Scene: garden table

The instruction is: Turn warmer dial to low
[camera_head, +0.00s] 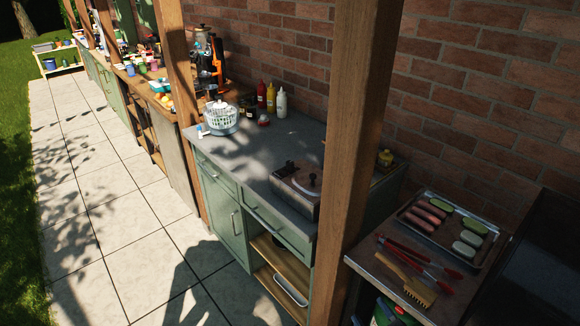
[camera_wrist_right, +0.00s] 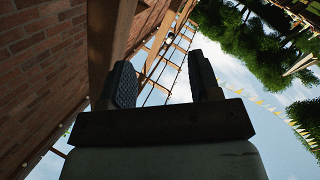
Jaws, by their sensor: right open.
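The warmer (camera_head: 296,190) looks like the low metal box with a brownish lid and dark knobs on top. It sits on the grey counter, just left of the wooden post. Its dial is too small to make out, and I cannot read its setting. My right gripper (camera_wrist_right: 158,80) shows in the right wrist view, open and empty, its two dark fingers apart and pointing up past the brick wall toward the sky. I cannot make out either gripper in the head view, and neither is seen at the warmer.
A wooden post (camera_head: 351,130) stands close right of the warmer. A white salad spinner (camera_head: 221,118) and sauce bottles (camera_head: 271,98) stand farther back on the counter. On the right, a side table holds a food tray (camera_head: 410,233), red tongs (camera_head: 424,259) and a brush (camera_head: 408,284). Paving at left is clear.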

